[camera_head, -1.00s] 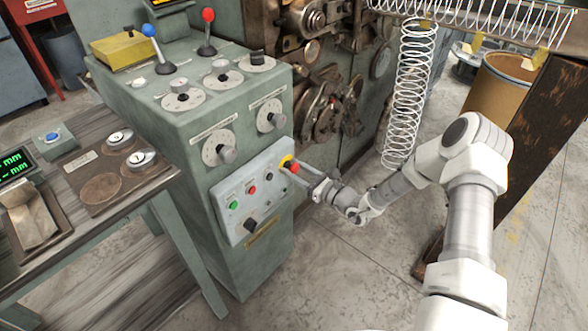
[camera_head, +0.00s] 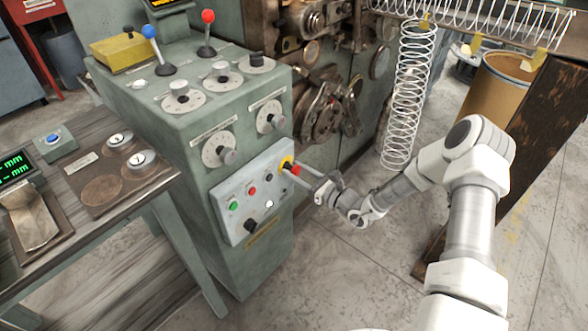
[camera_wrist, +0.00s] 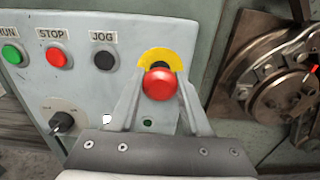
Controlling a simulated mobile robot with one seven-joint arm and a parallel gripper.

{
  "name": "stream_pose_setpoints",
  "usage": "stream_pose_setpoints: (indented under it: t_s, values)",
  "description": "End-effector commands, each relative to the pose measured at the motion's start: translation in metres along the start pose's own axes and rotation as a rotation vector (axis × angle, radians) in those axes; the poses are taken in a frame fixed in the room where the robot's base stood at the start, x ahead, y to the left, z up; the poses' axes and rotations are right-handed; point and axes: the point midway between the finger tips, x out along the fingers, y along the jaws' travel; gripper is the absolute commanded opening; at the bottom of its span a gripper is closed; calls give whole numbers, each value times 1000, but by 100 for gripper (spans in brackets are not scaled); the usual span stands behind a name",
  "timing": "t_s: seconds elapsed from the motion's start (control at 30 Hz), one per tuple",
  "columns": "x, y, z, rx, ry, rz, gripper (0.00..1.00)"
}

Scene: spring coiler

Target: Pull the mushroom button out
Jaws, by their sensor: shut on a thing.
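The red mushroom button (camera_head: 295,169) sits on a yellow ring (camera_head: 286,162) at the right end of the control panel (camera_head: 228,212). My gripper (camera_head: 301,175) reaches it from the right. In the wrist view, the red cap (camera_wrist: 160,84) lies between the two fingertips, with the yellow ring (camera_wrist: 156,57) behind it. My gripper (camera_wrist: 162,90) is shut on the button, one finger on each side. The cap stands off the panel face; its stem is hidden.
Green (camera_wrist: 12,54), red (camera_wrist: 57,57) and black (camera_wrist: 104,60) buttons sit left of the mushroom button. A black rotary switch (camera_wrist: 62,123) is below them. A small white light (camera_head: 269,204) shows on the panel. Machine parts (camera_head: 325,110) stand close behind; open floor lies in front.

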Motion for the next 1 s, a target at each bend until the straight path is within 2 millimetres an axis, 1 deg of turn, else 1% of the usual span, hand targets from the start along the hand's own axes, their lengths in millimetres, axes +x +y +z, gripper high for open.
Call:
stream_pose_setpoints:
  t_s: [0.1, 0.13, 0.27, 0.3, 0.57, 0.67, 0.77, 0.87, 1.0]
  values:
    - [-2, 0, -2, 1, 3, 0, 0]
    - [-2, 0, -2, 1, 3, 0, 51]
    - [-2, 0, -2, 1, 3, 0, 75]
    - [-2, 0, -2, 1, 3, 0, 77]
    - [-2, 0, -1, 0, 2, 0, 77]
    - [-7, 0, -1, 0, 3, -1, 77]
    - [-20, -1, 0, 0, 4, -3, 77]
    - [-41, -2, 0, 1, 4, -4, 77]
    - [-76, -2, 0, 2, 4, -5, 77]
